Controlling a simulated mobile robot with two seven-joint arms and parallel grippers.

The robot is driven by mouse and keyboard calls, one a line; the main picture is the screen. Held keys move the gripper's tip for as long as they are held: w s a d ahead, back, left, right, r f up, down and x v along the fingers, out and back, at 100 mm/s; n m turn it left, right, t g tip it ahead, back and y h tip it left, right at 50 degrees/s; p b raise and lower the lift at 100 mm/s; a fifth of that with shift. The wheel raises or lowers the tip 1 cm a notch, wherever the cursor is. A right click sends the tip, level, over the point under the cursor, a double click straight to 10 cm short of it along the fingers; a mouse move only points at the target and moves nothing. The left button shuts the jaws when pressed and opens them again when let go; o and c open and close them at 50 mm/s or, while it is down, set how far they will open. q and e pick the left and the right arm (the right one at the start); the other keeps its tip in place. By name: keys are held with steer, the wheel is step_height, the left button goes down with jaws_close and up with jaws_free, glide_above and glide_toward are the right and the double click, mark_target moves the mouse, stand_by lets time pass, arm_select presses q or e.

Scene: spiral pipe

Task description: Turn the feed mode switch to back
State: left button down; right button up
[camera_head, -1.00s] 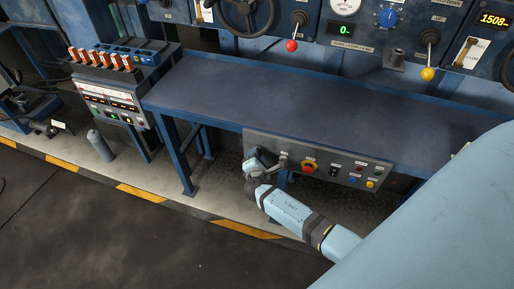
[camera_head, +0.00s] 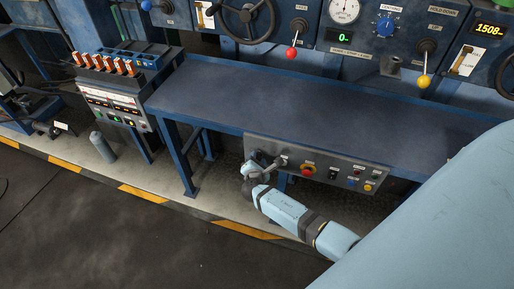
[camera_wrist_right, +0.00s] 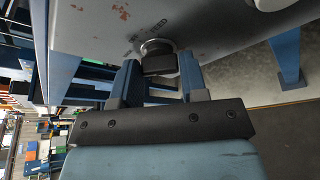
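The feed mode switch (camera_wrist_right: 158,57) is a dark handle on a round metal base, set in a grey panel with a worn label reading FEED in the wrist view. In the head view my right gripper (camera_head: 253,168) is at the left end of the grey control panel (camera_head: 318,156) and covers much of the switch there. My left gripper is not in view.
A red emergency button (camera_head: 307,169), a black switch (camera_head: 332,174) and several small coloured buttons sit farther right on the panel. The blue bench (camera_head: 290,105) overhangs it. A grey cylinder (camera_head: 102,147) stands on the floor at left. The floor in front is clear.

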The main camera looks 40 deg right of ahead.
steer(key=o, duration=0.4)
steer(key=shift+c, duration=0.2)
steer(key=shift+s+a, duration=0.1)
steer(key=b+v, duration=0.1)
steer(key=v, duration=1.2)
steer(key=shift+s+a, duration=0.2)
steer(key=shift+r, duration=0.1)
